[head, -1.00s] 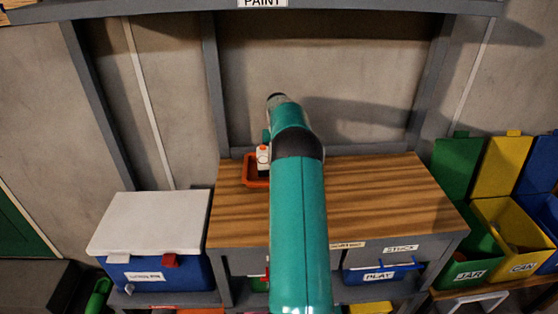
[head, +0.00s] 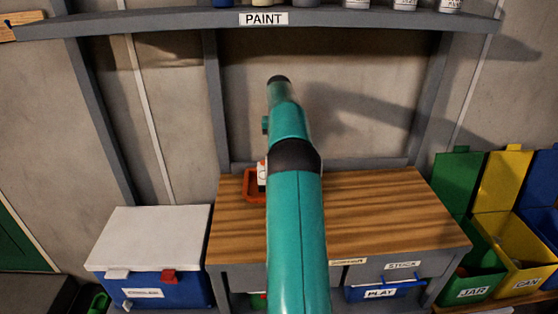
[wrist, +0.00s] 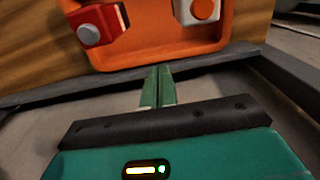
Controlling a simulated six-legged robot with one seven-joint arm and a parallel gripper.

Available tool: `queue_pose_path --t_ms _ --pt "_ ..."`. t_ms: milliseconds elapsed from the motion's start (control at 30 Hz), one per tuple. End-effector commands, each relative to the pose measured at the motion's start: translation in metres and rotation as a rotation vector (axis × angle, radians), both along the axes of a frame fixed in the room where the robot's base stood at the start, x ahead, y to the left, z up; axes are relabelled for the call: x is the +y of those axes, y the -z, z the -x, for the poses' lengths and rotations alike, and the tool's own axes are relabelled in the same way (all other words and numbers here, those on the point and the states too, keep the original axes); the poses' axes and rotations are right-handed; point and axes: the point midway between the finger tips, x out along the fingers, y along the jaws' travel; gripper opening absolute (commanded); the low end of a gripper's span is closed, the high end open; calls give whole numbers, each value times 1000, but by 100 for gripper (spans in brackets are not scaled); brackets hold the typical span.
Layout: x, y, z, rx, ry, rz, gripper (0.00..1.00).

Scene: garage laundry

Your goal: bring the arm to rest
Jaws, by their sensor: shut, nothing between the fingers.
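My gripper (wrist: 158,86) shows in the wrist view with its two green fingers closed together and nothing between them. In that view the fingertips appear just short of the rim of an orange tray (wrist: 160,58); I cannot tell the gap in height. In the head view my teal arm reaches forward over the wooden bench top, and the gripper itself is hidden behind the arm.
The orange tray (head: 251,196) stands on the wooden bench (head: 380,215), holding a red item (wrist: 100,22) and a white item (wrist: 197,10). A blue cooler with white lid (head: 150,240) is left. Green and yellow bins (head: 515,250) stand right. The paint shelf (head: 380,17) hangs above.

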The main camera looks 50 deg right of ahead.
Motion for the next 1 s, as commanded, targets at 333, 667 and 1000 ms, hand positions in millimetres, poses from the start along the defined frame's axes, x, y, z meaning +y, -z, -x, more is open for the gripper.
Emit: queue_pose_path --t_ms 333,667,1000 --pt "0 -29 0 0 0 -1 0" --pt "14 -40 -8 -7 -22 8 0" --pt "150 -119 -44 -69 -205 84 0"
